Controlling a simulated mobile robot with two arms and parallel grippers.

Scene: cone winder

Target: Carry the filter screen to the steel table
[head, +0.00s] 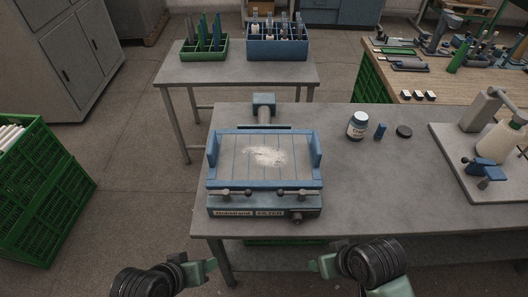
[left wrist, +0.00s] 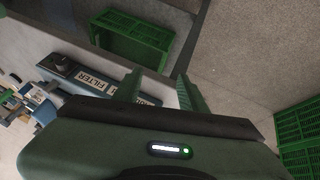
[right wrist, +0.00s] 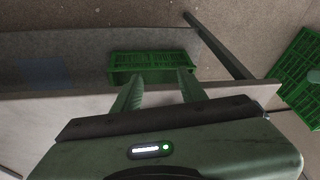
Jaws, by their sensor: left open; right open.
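The filter unit (head: 230,212), with a FILTER label, sits at the left end of the near grey table (head: 370,205). The grey slatted filter screen (head: 225,150) lies on it between blue side walls, with white lint in its middle. Two small clamps or knobs show along its front edge. My left gripper (head: 208,265) is open and empty, low in front of the unit's left side; the label also shows in the left wrist view (left wrist: 95,82). My right gripper (head: 320,265) is open and empty, in front of the table edge, right of the unit.
A smaller grey table (head: 190,70) behind carries a green bin (head: 205,50) and a blue bin (head: 277,48); its front strip is bare. Green crates (head: 50,195) stand left.

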